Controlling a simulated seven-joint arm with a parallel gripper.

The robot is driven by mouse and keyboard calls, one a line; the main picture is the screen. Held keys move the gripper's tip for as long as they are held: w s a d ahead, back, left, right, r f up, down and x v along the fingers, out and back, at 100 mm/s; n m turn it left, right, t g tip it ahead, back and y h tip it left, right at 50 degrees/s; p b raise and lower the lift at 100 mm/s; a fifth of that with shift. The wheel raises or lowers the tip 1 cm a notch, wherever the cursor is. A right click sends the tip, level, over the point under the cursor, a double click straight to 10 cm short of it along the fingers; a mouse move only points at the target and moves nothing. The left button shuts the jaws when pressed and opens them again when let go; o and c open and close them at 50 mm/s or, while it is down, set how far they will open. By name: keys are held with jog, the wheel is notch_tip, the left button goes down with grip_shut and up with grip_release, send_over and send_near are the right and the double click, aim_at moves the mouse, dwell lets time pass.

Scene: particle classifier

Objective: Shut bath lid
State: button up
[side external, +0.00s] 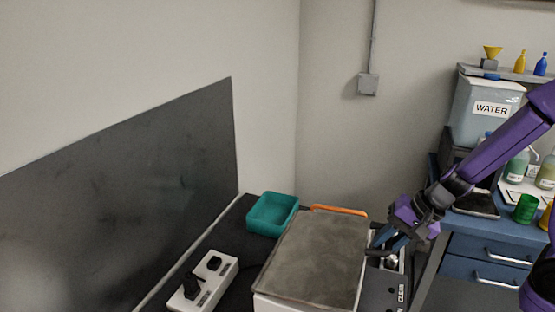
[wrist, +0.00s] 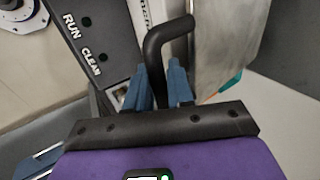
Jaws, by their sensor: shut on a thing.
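The bath (side external: 275,304) is a white box at the front of the bench in the side view. Its grey lid (side external: 315,255) lies roughly flat over the top; I cannot tell whether it is fully seated. My gripper (side external: 374,244) is at the lid's right edge. In the wrist view, the blue fingers of my gripper (wrist: 160,80) are shut on a black bent handle (wrist: 158,42), beside the grey lid (wrist: 222,40). The handle's lower end is hidden between the fingers, and in the side view the grip is too small to make out.
A teal tray (side external: 272,214) sits behind the bath, with an orange strip (side external: 340,210) at the lid's back edge. A white power strip (side external: 205,282) lies to the left. A dark panel marked RUN and CLEAN (wrist: 85,40) is beside the handle. A blue cabinet (side external: 490,250) stands right.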

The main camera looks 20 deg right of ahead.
jog(key=shift+s+d+f, duration=0.1)
jog(key=shift+s+f, duration=0.05)
jog(key=shift+f, duration=1.5)
jog(key=shift+s+d+f, duration=0.1)
jog(key=shift+f, duration=0.35)
jog(key=shift+o, duration=0.2)
jog(key=o, duration=0.6)
jog(key=shift+r, duration=0.1)
